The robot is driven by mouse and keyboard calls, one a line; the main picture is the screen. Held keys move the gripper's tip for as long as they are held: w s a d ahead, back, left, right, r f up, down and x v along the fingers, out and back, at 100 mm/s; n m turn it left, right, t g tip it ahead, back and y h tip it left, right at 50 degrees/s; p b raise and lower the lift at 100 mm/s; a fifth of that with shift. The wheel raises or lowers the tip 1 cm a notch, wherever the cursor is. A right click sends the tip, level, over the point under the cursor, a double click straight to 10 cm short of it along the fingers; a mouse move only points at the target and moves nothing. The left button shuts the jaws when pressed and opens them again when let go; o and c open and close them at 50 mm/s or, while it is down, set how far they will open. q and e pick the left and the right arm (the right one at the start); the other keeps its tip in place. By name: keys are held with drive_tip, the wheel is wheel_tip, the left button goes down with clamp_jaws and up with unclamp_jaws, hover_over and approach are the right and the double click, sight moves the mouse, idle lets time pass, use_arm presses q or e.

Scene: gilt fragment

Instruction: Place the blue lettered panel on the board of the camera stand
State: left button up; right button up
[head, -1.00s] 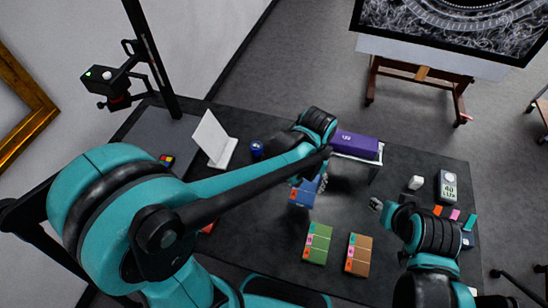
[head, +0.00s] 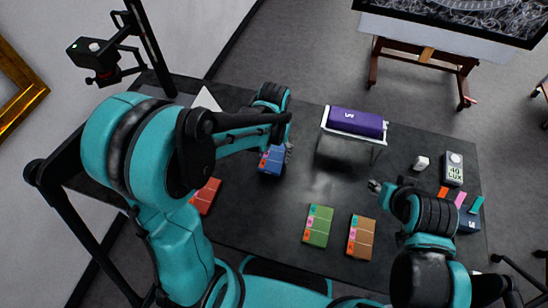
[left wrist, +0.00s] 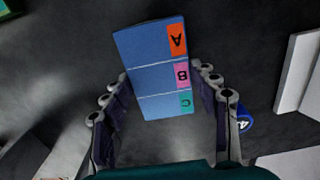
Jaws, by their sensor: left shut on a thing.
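The blue lettered panel (head: 271,160) is in my left gripper (head: 288,150), left of the table's middle in the head view. In the left wrist view the panel (left wrist: 155,65) lies between the two fingers, with A, B and C on orange, pink and green tabs. The camera stand has a dark pole (head: 150,50) and a small camera (head: 95,52) at the far left. Its grey board (head: 152,91) is mostly hidden by my left arm. My right gripper (head: 376,187) is over the right side of the table; its fingers are too small to judge.
A purple roll (head: 356,122) lies on a clear-sided holder. Red (head: 205,195), green (head: 318,226) and brown (head: 361,237) panels lie on the dark table. A white wedge (head: 206,100) stands between the panel and the stand. A lux meter (head: 454,168) and white block (head: 421,163) are right.

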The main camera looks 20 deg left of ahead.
use_arm(q)
wheel_tip(320, 180, down, 2)
drive_tip(key=shift+f+b, duration=0.25)
drive_tip(key=shift+b, duration=0.1)
drive_tip(key=shift+r, duration=0.1)
drive_tip(key=shift+f, duration=0.2)
drive_tip(key=o, duration=1.2)
drive_tip(key=shift+r, duration=0.1)
